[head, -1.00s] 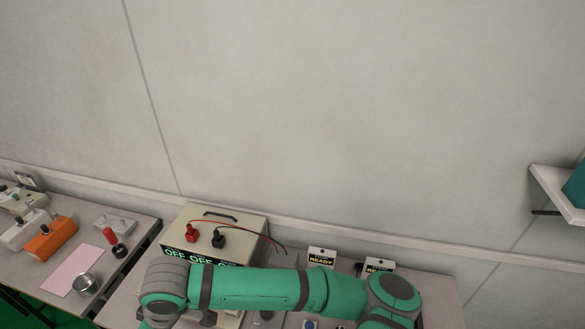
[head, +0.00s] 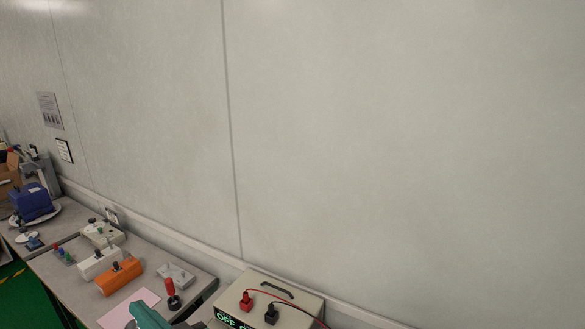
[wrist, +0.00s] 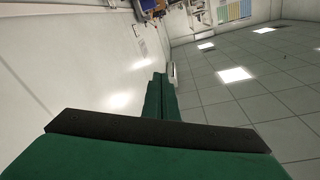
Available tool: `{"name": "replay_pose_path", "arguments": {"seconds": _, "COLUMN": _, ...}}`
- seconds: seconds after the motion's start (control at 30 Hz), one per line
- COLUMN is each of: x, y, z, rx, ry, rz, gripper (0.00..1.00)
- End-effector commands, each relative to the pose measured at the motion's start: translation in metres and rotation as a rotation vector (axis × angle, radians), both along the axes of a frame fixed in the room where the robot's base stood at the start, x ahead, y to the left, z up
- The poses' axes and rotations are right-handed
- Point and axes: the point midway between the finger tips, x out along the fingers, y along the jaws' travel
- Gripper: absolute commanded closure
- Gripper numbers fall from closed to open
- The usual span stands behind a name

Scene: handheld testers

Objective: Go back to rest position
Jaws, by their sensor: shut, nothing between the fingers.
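My gripper (wrist: 159,77) shows in the wrist view beyond a dark bar and a green housing. Its two green fingers lie side by side, shut, with nothing between them. It points past a pale wall on the left and a tiled surface with bright light panels on the right, and touches nothing that I can see. In the head view only a green piece of my arm shows at the bottom edge, in front of the pink sheet (head: 127,308). The gripper itself cannot be made out there.
A beige tester box (head: 291,293) with red and black plugs stands at the bottom middle. Left of it are an orange tester (head: 119,279), a white tester (head: 98,264) and a red-handled probe (head: 171,288). A blue device (head: 33,203) stands far left.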

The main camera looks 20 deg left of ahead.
Motion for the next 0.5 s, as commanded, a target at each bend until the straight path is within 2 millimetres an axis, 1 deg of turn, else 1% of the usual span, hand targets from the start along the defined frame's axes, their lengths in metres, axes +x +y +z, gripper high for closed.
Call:
{"name": "replay_pose_path", "arguments": {"seconds": 0.13, "x": 0.027, "y": -0.025, "z": 0.000, "rx": 0.115, "ry": 0.056, "rz": -0.140, "gripper": 1.00}}
{"name": "replay_pose_path", "arguments": {"seconds": 0.27, "x": 0.050, "y": -0.054, "z": -0.010, "rx": 0.188, "ry": 0.096, "rz": -0.273, "gripper": 1.00}}
{"name": "replay_pose_path", "arguments": {"seconds": 0.37, "x": 0.064, "y": -0.078, "z": -0.023, "rx": 0.230, "ry": 0.124, "rz": -0.377, "gripper": 1.00}}
{"name": "replay_pose_path", "arguments": {"seconds": 0.5, "x": 0.076, "y": -0.113, "z": -0.049, "rx": 0.261, "ry": 0.159, "rz": -0.522, "gripper": 1.00}}
